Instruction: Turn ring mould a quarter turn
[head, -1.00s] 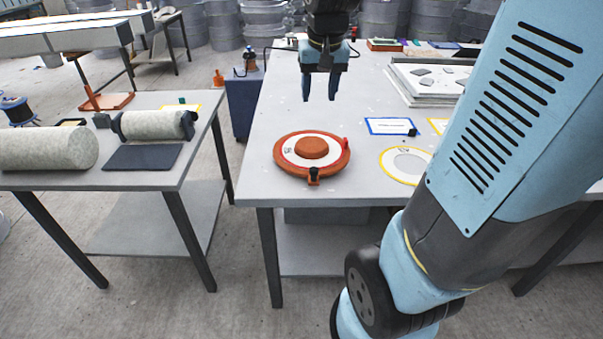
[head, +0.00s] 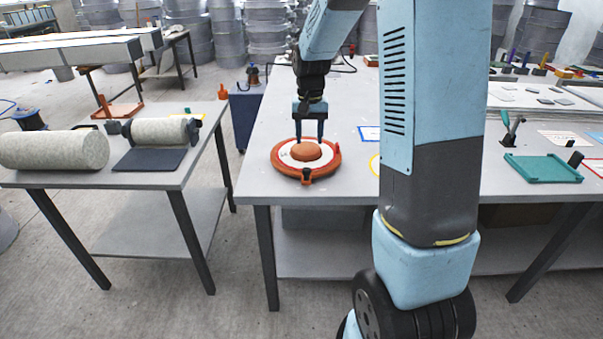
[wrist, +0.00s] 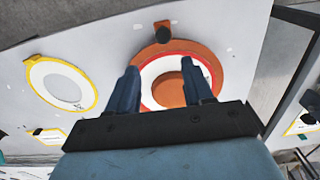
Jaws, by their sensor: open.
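The ring mould (head: 287,165) is an orange-brown disc with a white ring and a raised round centre, lying flat near the front left corner of the main table. A small dark clamp-like block (head: 306,177) sits at its front edge. My gripper (head: 309,138) is open and empty, pointing down at the far side of the mould. In the wrist view the mould (wrist: 150,62) lies beyond the open fingers (wrist: 165,82), its centre between them in the picture. I cannot tell whether the fingertips touch it.
A yellow-bordered round marking (wrist: 35,85) lies beside the mould. A blue-framed card (head: 368,134) is on the table behind. A side table (head: 60,178) with pale rolls stands left, across a gap. A green tray (head: 542,168) is at right, beyond my arm.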

